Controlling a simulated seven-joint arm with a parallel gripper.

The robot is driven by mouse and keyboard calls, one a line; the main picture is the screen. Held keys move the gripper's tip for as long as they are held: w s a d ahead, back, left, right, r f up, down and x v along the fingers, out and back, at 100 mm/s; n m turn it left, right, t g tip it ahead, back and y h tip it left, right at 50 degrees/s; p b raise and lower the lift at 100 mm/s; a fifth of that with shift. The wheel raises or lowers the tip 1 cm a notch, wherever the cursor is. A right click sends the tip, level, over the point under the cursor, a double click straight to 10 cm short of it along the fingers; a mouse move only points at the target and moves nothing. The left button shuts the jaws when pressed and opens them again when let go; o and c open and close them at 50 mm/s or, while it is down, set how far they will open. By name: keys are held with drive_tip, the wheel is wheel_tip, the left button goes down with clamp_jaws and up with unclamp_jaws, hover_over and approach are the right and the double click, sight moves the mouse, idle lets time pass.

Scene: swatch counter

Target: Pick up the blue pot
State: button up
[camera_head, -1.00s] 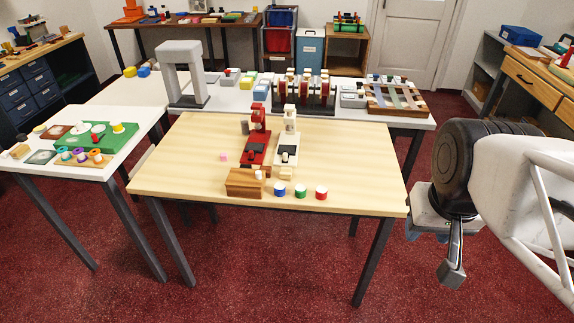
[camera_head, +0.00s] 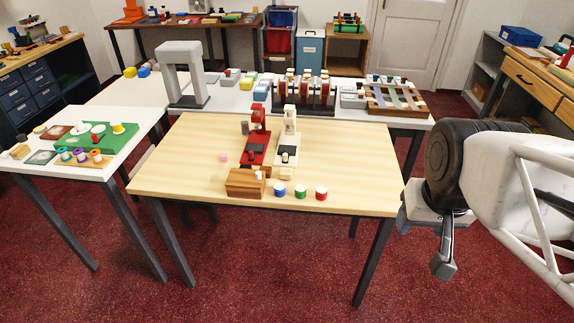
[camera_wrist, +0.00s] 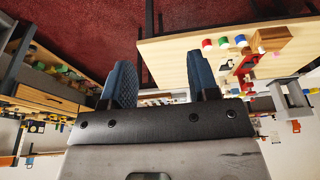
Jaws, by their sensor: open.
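The blue pot (camera_head: 280,189) is a small round pot with a white top near the front edge of the light wooden table (camera_head: 200,170). It stands just right of a brown wooden block and left of the green pot (camera_head: 300,191) and red pot (camera_head: 321,193). In the wrist view, which is upside down, the blue pot (camera_wrist: 240,40) shows beyond the fingers, beside the green and red pots. My gripper (camera_wrist: 155,80) is open and empty, its two dark blue fingers apart. In the head view my gripper (camera_head: 444,262) is off the table's right edge, well away from the pots.
The brown wooden block (camera_head: 244,184) is close to the blue pot. A red device (camera_head: 257,140) and a cream device (camera_head: 288,145) stand behind the pots. A pink piece (camera_head: 223,157) lies at left. The table's right side is clear.

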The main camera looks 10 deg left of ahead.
drive_tip(key=w+a+f+n+t+y, duration=0.1)
drive_tip(key=w+a+f+t, duration=0.1)
drive_tip(key=w+a+f, duration=0.35)
drive_tip(key=w+a+f+t, duration=0.1)
drive_tip(key=w+a+f, duration=0.1)
drive_tip(key=w, duration=0.6)
drive_tip(key=w+a+f+n+t+y, duration=0.1)
drive_tip(key=w+a+f+t, duration=0.2)
drive_tip(key=w, duration=0.4)
drive_tip(key=n+t+y, duration=0.3)
drive_tip(key=t, duration=0.1)
approach(280, 189)
drive_tip(key=shift+x, duration=1.05)
drive_tip(key=shift+w+r, duration=0.2)
drive_tip(key=shift+w+a+f+m, duration=0.15)
drive_tip(key=shift+w+f, duration=0.1)
drive_tip(key=shift+w, duration=0.25)
drive_tip(key=shift+w+a+f+m, duration=0.15)
drive_tip(key=shift+w+a+f, duration=0.05)
drive_tip(key=shift+w, duration=0.3)
drive_tip(key=shift+w, duration=0.1)
drive_tip(key=shift+g, duration=0.3)
drive_tip(key=shift+x, duration=2.55)
